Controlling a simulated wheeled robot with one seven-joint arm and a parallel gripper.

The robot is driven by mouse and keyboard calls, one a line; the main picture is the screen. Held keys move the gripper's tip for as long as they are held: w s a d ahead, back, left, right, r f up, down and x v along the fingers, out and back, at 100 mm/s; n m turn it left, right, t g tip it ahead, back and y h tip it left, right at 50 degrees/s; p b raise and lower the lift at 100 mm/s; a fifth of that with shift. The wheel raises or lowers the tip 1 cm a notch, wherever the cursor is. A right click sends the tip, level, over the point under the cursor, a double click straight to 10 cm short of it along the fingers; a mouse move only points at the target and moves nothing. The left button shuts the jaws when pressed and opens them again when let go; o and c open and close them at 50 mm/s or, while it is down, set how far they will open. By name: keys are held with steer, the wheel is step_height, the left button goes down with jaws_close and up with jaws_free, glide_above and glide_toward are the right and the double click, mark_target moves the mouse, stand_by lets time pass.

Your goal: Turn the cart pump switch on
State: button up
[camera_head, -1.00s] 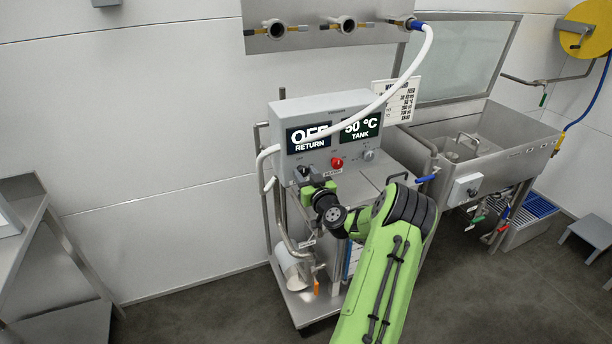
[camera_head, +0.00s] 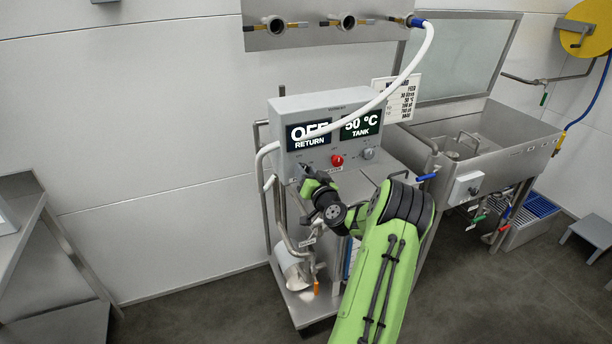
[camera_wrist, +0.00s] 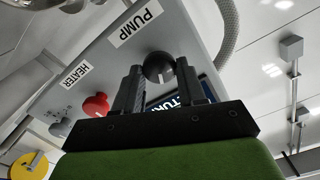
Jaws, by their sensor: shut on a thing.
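The cart's grey control box (camera_head: 325,106) stands at the top of the steel cart. Its displays read OFF over RETURN (camera_head: 308,134) and 50 °C over TANK (camera_head: 361,127). In the wrist view, the round black pump switch (camera_wrist: 159,66) sits beside the PUMP label (camera_wrist: 135,22). My gripper (camera_wrist: 160,78) has one finger on each side of this switch and is shut on it. In the head view, my gripper (camera_head: 308,174) is at the lower left of the box front and mostly hides the switch.
The red heater knob (camera_head: 337,160) and a grey knob (camera_head: 368,153) are to the right on the same panel. A white hose (camera_head: 400,82) hangs across the box's displays. A steel sink (camera_head: 480,145) stands to the right; a steel table (camera_head: 25,210) is at the left.

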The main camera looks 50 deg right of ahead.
steer(key=shift+s+d+f+m+p, duration=0.1)
steer(key=shift+m+p, duration=0.45)
steer(key=shift+m, duration=2.7)
steer(key=shift+f+m+p, duration=0.1)
steer(key=shift+m+p, duration=0.45)
steer(key=shift+m, duration=2.7)
steer(key=o, duration=1)
steer(key=b+v, duration=0.3)
steer(key=v, duration=1.2)
steer(key=shift+s+a, duration=0.2)
steer(key=shift+s, duration=0.15)
